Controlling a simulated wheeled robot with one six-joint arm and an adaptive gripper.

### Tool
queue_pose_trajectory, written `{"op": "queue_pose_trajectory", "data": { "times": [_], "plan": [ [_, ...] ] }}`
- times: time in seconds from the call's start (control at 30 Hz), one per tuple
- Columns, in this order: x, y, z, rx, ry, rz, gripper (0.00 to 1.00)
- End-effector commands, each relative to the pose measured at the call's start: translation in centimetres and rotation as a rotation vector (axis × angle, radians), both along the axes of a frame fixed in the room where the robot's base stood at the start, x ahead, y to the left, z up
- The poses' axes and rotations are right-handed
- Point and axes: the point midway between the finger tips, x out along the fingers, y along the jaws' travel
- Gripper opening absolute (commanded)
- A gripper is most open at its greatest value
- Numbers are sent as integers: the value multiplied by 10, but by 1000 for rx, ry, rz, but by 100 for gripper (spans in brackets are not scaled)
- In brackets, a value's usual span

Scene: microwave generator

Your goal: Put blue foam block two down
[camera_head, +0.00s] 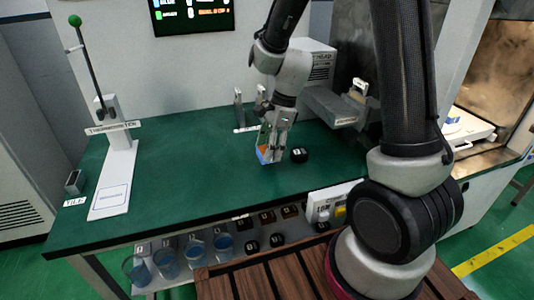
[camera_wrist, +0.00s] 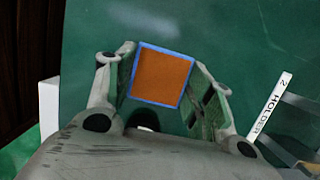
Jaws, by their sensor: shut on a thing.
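My gripper (camera_head: 271,147) points down over the green table and is shut on the blue foam block (camera_head: 264,156). In the wrist view, the block (camera_wrist: 160,77) shows an orange square face with a blue rim, between the two fingers of my gripper (camera_wrist: 163,72). The block is low, close to the tabletop; I cannot tell whether it touches it. Any number on the block is not readable.
A black round piece (camera_head: 299,155) stands just right of the block. A holder label (camera_wrist: 271,108) shows in the wrist view. A thermometer stand (camera_head: 118,165) is at the left. Beakers (camera_head: 167,262) sit on the lower shelf. The table's left middle (camera_head: 190,165) is clear.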

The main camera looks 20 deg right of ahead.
Motion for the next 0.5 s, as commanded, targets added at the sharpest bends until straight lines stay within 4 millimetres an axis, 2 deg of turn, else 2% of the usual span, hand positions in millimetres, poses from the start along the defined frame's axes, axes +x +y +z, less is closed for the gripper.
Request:
{"op": "queue_pose_trajectory", "data": {
  "times": [0.17, 0.5],
  "plan": [
    [0, 0, -26, -1, 3, 0, 45],
    [0, 0, -30, 0, 0, 0, 45]
  ]
}}
